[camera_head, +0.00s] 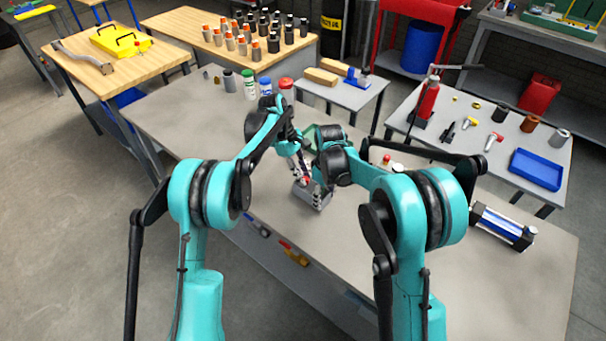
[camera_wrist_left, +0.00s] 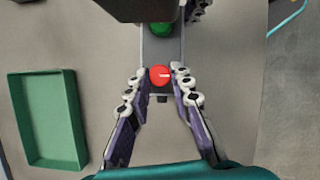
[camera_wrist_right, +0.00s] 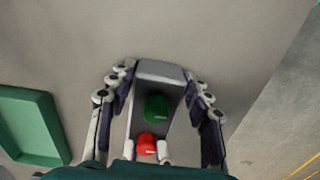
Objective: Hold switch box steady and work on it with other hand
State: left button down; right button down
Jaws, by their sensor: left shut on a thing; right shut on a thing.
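The switch box (camera_head: 312,200) is a small grey box on the grey workbench, partly hidden by my grippers. It carries a red knob with a pale mark (camera_wrist_left: 160,76) and a green button (camera_wrist_right: 156,108). My left gripper (camera_head: 302,178) is shut on the box, its fingers (camera_wrist_left: 158,80) on either side of it by the red knob. My right gripper (camera_head: 319,184) is shut across the box's long sides at the green-button end; its fingers flank the box in the right wrist view (camera_wrist_right: 156,80). The two grippers are close together.
A green tray (camera_wrist_left: 50,120) lies beside the box; my arms mostly hide it in the head view. Several bottles and caps, such as a red-topped one (camera_head: 286,88), stand at the bench's far edge. A blue-and-black cylinder (camera_head: 502,226) lies at the right. The near-right bench top is clear.

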pick_arm(q)
jog(key=c, duration=1.3)
grip_release()
jog(key=v, duration=1.2)
jog(key=shift+d, duration=0.1)
pick_arm(e)
jog(key=c, duration=0.6)
grip_release()
